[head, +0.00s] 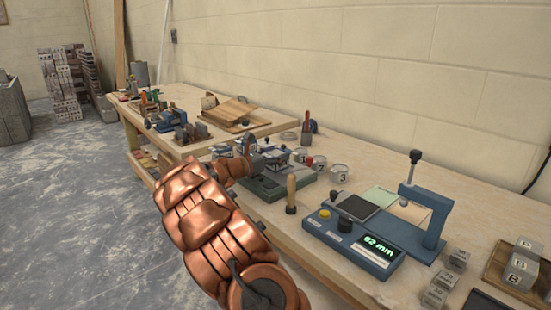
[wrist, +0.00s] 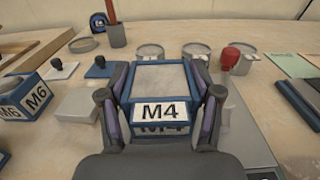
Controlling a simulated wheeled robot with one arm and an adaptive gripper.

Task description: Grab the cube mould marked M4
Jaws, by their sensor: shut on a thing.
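The cube mould marked M4 (wrist: 161,110) is in the middle of the wrist view. It has a blue frame, a white front label and a grey, flat-looking top. My gripper (wrist: 161,100) has one finger on each side of it and is shut on it. Whether the mould is clear of the surface below cannot be told. In the head view my copper-coloured arm reaches to the bench, and my gripper (head: 258,162) is small and partly hidden there. A mould marked M6 (wrist: 30,98) stands at the left in the wrist view.
Round tubs (head: 340,174) with numbers stand right of my gripper, near a red-knobbed tool (wrist: 230,58). A blue device (head: 365,240) reading 62 mm stands further right, with small grey cubes (head: 458,260) beyond it. A wooden-handled tool (head: 291,190) stands near the bench's front edge.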

